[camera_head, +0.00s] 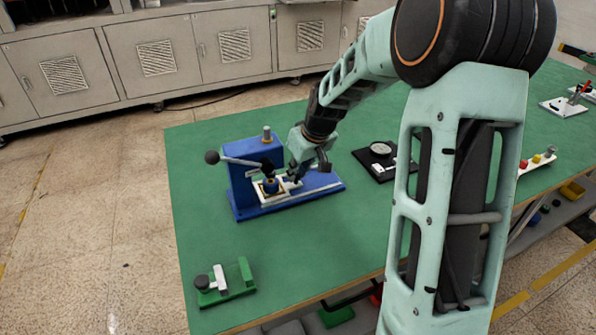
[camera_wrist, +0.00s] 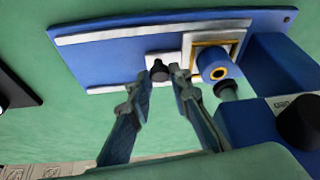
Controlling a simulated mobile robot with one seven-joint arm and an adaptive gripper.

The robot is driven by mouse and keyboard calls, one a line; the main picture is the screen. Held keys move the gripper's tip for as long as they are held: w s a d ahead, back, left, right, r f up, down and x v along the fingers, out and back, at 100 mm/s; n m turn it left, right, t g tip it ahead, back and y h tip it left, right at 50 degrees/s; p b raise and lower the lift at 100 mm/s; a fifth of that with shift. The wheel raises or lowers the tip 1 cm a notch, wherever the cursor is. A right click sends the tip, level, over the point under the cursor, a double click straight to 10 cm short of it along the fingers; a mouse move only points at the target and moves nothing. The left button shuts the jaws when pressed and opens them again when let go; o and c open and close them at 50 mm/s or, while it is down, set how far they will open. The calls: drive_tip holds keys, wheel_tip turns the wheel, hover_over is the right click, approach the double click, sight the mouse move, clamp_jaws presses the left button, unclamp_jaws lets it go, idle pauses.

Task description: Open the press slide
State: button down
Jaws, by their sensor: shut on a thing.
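The blue press (camera_head: 240,180) stands on the green table, with a lever ending in a black ball (camera_head: 211,157). Its white slide (camera_head: 266,197) sits on the blue base between pale rails, close to the press column. In the wrist view, the slide (camera_wrist: 187,47) carries a yellow-edged square nest with a blue round part (camera_wrist: 212,66) in it. A small black knob (camera_wrist: 159,70) stands on the slide's outer end. My gripper (camera_wrist: 161,76) has its fingertips on either side of this knob and is shut on it. In the head view, my gripper (camera_head: 293,181) is low over the base, partly hiding the slide.
A black plate with a round dial gauge (camera_head: 380,149) lies right of the press. A green fixture (camera_head: 226,283) sits at the table's front left. The blue base right of my gripper (camera_head: 325,183) is clear. Grey cabinets stand behind the table.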

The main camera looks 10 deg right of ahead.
drive_tip(key=d, duration=0.3)
drive_tip(key=w+d, duration=0.1)
drive_tip(key=d, duration=0.4)
drive_tip(key=shift+w+d+p, duration=0.3)
drive_tip(key=shift+w+p, duration=0.05)
drive_tip(key=c, duration=1.8)
unclamp_jaws()
drive_tip(key=shift+a, duration=0.1)
drive_tip(key=shift+o, duration=0.2)
drive_tip(key=v, duration=1.2)
